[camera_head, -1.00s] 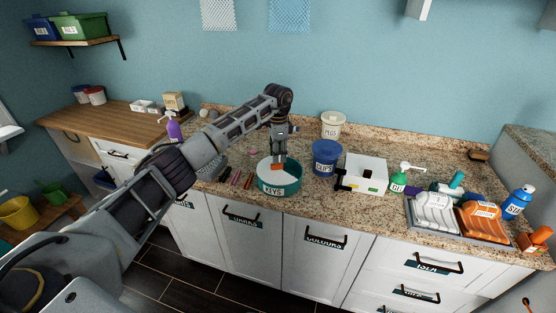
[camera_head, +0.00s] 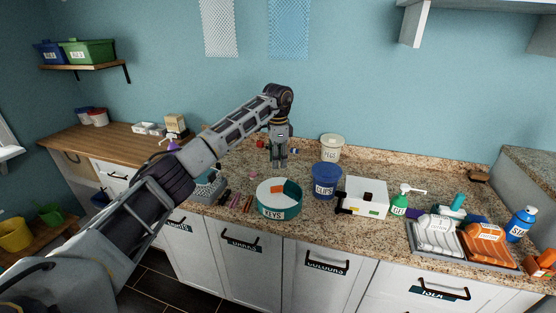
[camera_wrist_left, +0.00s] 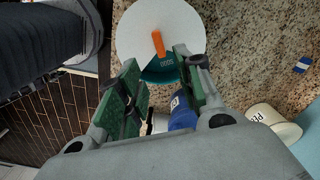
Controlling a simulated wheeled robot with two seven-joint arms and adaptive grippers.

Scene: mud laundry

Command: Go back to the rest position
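My left gripper (camera_head: 279,165) hangs fingers down over the counter, just behind the teal KEYS tub (camera_head: 279,211) in the head view. In the left wrist view the two green-padded fingers (camera_wrist_left: 157,60) stand apart with nothing held between them. Beyond them is the tub's pale round inside (camera_wrist_left: 160,22) with an orange piece (camera_wrist_left: 158,43) in it. The same orange piece (camera_head: 277,189) shows in the tub in the head view, apart from the fingers. My right gripper is not in view.
The blue CLIPS tub (camera_head: 326,182), the pale PEGS tub (camera_head: 331,149) and a white box (camera_head: 364,197) stand to the right. A grey basket (camera_head: 207,188) stands left of the tub.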

